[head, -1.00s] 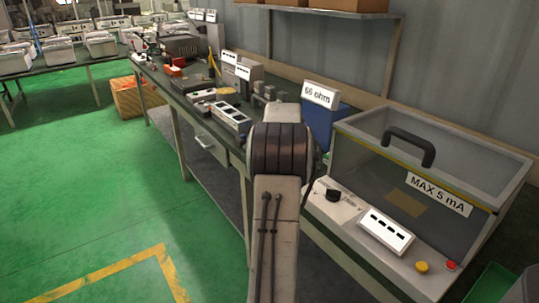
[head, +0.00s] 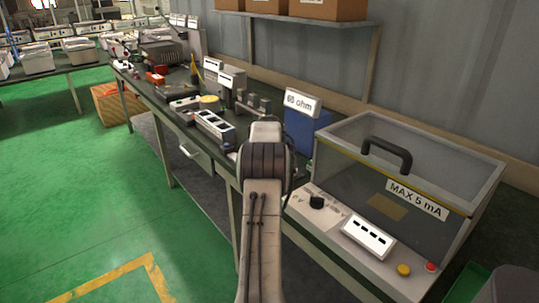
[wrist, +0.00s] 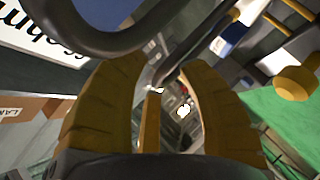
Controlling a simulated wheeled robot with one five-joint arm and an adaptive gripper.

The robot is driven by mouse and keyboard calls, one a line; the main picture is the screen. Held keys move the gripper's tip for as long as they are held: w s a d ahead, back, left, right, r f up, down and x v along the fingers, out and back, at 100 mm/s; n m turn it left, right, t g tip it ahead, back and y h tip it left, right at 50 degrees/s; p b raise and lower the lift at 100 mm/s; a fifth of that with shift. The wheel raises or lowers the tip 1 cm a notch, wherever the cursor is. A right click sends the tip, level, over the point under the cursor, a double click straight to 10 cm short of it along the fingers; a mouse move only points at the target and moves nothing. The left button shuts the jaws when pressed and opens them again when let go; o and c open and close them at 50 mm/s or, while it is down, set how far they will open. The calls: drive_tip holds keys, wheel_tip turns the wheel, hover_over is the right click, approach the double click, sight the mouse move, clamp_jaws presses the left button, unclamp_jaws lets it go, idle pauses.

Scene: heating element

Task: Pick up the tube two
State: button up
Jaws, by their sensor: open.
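I cannot make out a tube two for certain in either view. My gripper (wrist: 162,78) shows in the wrist view as two brown-yellow ribbed fingers, spread apart. A thin yellow bar (wrist: 152,118) shows between them, and I cannot tell what it is. I see nothing clearly held. In the head view my own arm hides the gripper and part of the bench behind it. A dark curved rod (wrist: 110,42) crosses the top left of the wrist view, close to the fingers; what it belongs to is unclear.
The workbench (head: 215,165) carries a white-and-blue device (head: 213,127) and a blue box with a "66 ohm" sign (head: 302,103). A glass-covered case (head: 430,225) with a black handle (head: 388,153) stands at right. Green floor (head: 90,205) is open at left.

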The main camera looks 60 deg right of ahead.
idle(0.3)
drive_tip(key=shift+f, duration=0.1)
clamp_jaws()
